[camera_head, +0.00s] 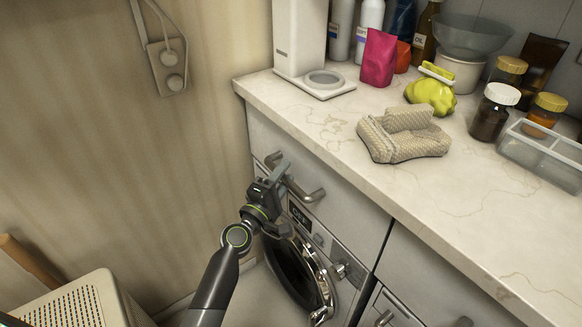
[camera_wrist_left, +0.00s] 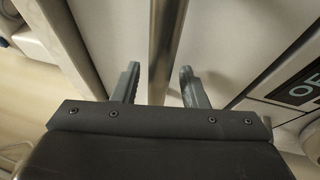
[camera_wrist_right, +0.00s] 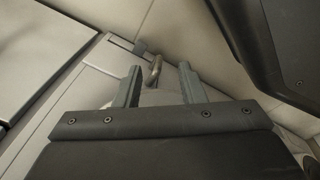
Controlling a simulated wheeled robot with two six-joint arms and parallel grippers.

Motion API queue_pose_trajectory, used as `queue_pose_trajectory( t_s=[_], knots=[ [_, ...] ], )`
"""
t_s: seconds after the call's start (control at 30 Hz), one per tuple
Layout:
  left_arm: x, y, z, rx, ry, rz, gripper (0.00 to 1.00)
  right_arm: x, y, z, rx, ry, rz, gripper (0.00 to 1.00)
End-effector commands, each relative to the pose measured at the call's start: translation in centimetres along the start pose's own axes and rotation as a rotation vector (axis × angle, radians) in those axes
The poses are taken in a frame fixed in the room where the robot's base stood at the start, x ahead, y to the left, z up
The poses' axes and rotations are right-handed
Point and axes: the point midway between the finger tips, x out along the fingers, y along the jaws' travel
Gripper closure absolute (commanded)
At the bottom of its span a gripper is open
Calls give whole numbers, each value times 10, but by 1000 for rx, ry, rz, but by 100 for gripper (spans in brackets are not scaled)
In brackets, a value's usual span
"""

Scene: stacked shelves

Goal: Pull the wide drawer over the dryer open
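The wide drawer (camera_head: 335,190) is a pale front under the countertop, above the dryer (camera_head: 300,270); it looks shut. Its metal bar handle (camera_head: 306,194) runs along the front. My left gripper (camera_head: 277,172) is at the left part of this handle. In the left wrist view the handle bar (camera_wrist_left: 165,45) passes between the two spread fingers of my left gripper (camera_wrist_left: 158,84), with gaps showing on both sides. My right gripper (camera_wrist_right: 160,84) is open and empty in the right wrist view, with a small metal handle (camera_wrist_right: 154,70) showing beyond its fingers.
The countertop (camera_head: 460,210) carries oven mitts (camera_head: 403,135), a yellow-green bag (camera_head: 431,94), a pink pouch (camera_head: 378,58), jars (camera_head: 494,112) and a clear tray (camera_head: 545,155). Another cabinet front (camera_head: 430,265) adjoins on the right. A perforated white hamper (camera_head: 85,303) stands lower left.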

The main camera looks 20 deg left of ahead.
Motion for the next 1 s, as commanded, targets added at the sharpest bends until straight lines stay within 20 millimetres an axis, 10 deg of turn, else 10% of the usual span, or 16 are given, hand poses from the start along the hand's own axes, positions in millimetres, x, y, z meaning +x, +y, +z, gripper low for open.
queue_pose_trajectory(
  t_s=[0.3,0.6,1.0],
  knots=[
    [0,0,0,0,0,0,62,1,0,0,-1,2,1,64],
    [0,0,0,0,0,-1,100,0,0,0,-1,2,0,64],
    [1,-1,-3,1,-1,-2,100,1,0,-1,0,-1,0,64]
  ],
)
